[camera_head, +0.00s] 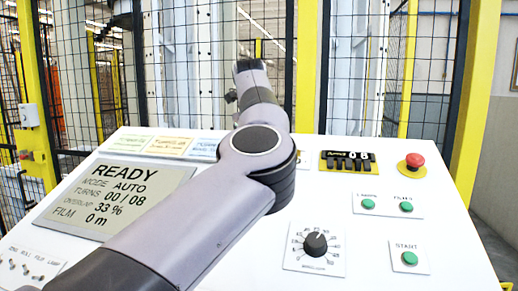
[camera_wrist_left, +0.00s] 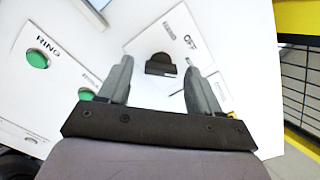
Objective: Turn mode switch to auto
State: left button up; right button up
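In the left wrist view, a black switch knob (camera_wrist_left: 160,66) sits on a white plate with small lettering, one label seeming to read OFF. My open left gripper (camera_wrist_left: 158,75) has its two fingers on either side of the knob in the picture. I see no clear contact, and the depth gap cannot be told. The knob's exact setting is unclear. In the head view, my left arm crosses the panel and hides part of it; this switch cannot be made out there. The display (camera_head: 115,198) reads READY, MODE AUTO, TURNS 00/08. My right gripper is not in view.
A green RING button (camera_wrist_left: 38,58) shows in the wrist view. Yellow posts and black mesh fence stand behind.

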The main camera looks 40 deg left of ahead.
pick_arm(q)
jog(key=v, duration=0.7)
dwell(0.3)
jog(key=shift+s, duration=0.1)
dwell(0.4)
